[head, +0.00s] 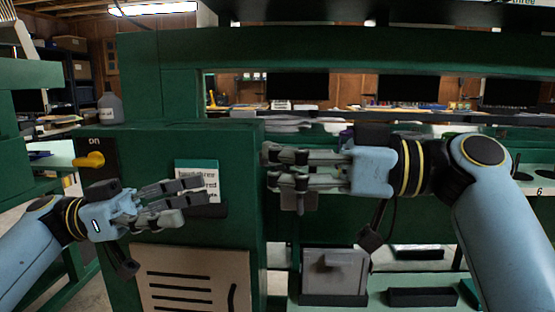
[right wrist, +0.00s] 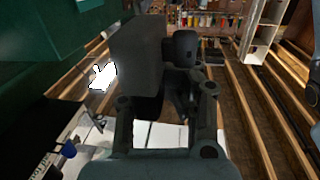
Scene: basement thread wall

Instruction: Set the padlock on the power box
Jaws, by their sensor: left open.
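The power box (head: 233,225) is a green cabinet. A black panel on its left side carries a yellow switch (head: 88,160) under the word "on". My right gripper (head: 272,168) is just right of the box's edge, its fingers closed around a grey block that looks like the padlock (head: 298,203). In the right wrist view the padlock (right wrist: 138,55) fills the space at the fingertips and hides one of them; its shackle cannot be made out. My left gripper (head: 193,200) is open and empty, in front of the box, close to the card.
A teal-and-white card (head: 197,167) is on the box's front, above a beige slotted panel (head: 190,280). A grey block-like unit (head: 335,272) stands on the lower green ledge at right. Green frame beams surround the opening; a grey bottle (head: 110,105) stands at back left.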

